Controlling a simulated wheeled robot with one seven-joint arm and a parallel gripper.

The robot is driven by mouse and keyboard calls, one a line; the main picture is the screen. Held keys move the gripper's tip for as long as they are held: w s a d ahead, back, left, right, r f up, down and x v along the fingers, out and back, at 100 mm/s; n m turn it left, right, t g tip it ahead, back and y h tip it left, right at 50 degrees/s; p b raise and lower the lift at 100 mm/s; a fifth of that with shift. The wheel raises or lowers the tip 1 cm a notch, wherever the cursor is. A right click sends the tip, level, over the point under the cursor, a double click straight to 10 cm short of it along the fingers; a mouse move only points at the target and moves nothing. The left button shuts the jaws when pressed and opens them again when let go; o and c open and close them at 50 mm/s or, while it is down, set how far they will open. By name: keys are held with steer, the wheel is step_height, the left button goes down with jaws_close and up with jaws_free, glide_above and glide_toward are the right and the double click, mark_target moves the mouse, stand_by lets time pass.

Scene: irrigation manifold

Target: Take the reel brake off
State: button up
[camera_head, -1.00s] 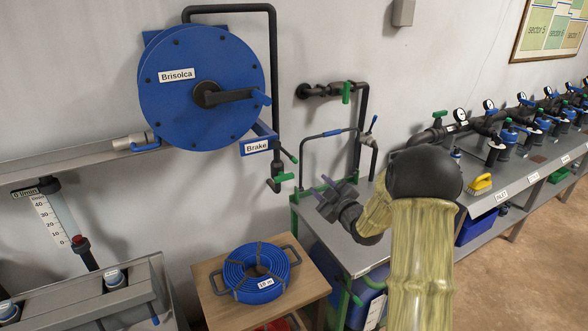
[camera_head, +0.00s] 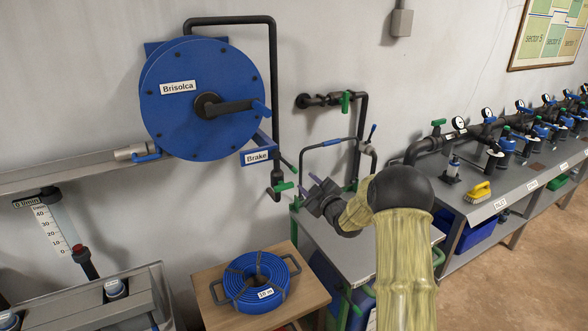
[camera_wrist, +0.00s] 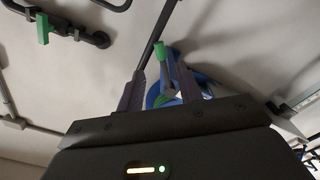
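The blue hose reel (camera_head: 190,125) marked "Brisolca" is fixed to the wall, with a dark crank. A label "Brake" (camera_head: 257,156) sits on its bracket at the lower right. A short dark lever (camera_head: 287,164) sticks out just right of the label; I take it for the brake lever. My gripper (camera_head: 313,190) is right of and slightly below this lever, apart from it. In the wrist view its two fingers are spread (camera_wrist: 162,85), with a green-ended part (camera_wrist: 161,51) and blue behind the gap. Nothing is visibly held.
A dark pipe ends in a green-handled valve (camera_head: 284,187) just left of my gripper. A coiled blue hose (camera_head: 257,277) lies on a wooden stand below. A metal bench (camera_head: 325,240) with a pipe frame stands beneath my arm.

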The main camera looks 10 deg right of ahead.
mark_target(295, 171)
steer(key=p+x, duration=0.2)
steer(key=x, duration=0.8)
steer(key=shift+c, duration=0.3)
jaws_close()
